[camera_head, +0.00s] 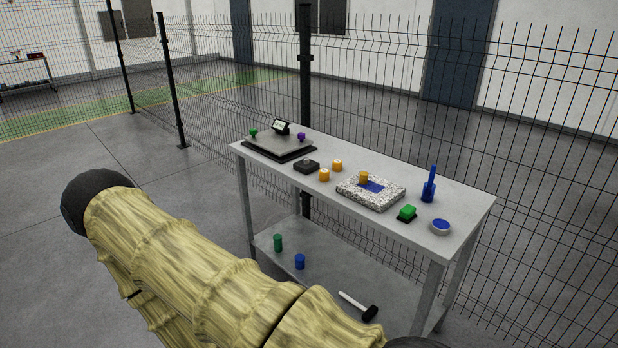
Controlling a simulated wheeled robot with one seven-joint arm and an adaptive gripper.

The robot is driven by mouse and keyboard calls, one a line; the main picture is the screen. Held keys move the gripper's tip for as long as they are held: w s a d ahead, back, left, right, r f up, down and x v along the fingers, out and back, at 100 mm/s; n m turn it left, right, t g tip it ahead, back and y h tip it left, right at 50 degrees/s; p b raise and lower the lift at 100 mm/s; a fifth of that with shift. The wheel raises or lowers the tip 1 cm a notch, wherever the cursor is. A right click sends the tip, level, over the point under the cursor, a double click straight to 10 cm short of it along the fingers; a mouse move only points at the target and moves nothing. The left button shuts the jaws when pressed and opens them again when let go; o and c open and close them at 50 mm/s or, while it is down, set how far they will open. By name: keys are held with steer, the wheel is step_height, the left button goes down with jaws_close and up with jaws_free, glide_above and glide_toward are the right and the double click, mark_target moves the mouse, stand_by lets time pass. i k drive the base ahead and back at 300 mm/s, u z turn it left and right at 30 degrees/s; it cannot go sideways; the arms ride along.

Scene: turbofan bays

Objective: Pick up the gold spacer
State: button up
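Several small gold-orange cylinders stand on the grey table in the head view. One gold spacer (324,175) stands upright beside a small black block, and another gold spacer (337,165) stands just behind it to the right. A third gold cylinder (363,178) stands on the speckled block (370,203), at its blue patch. They look alike at this size. My arm, in a yellow patterned sleeve, crosses the lower left in front of the table. My gripper is not in view.
The table (462,224) also bears a black-edged plate (280,147), a black block (306,166), a green block (407,212), a blue-topped bowl (441,227) and a blue upright tool (429,187). A hammer (358,305) lies on the lower shelf. Wire fence (560,130) stands behind.

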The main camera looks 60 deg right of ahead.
mark_target(363, 175)
steer(key=u, duration=0.1)
steer(key=i, duration=0.55)
steer(key=z, duration=0.65)
steer(key=i, duration=1.35)
steer(key=z, duration=1.75)
steer(key=i, duration=0.65)
steer(key=z, duration=0.65)
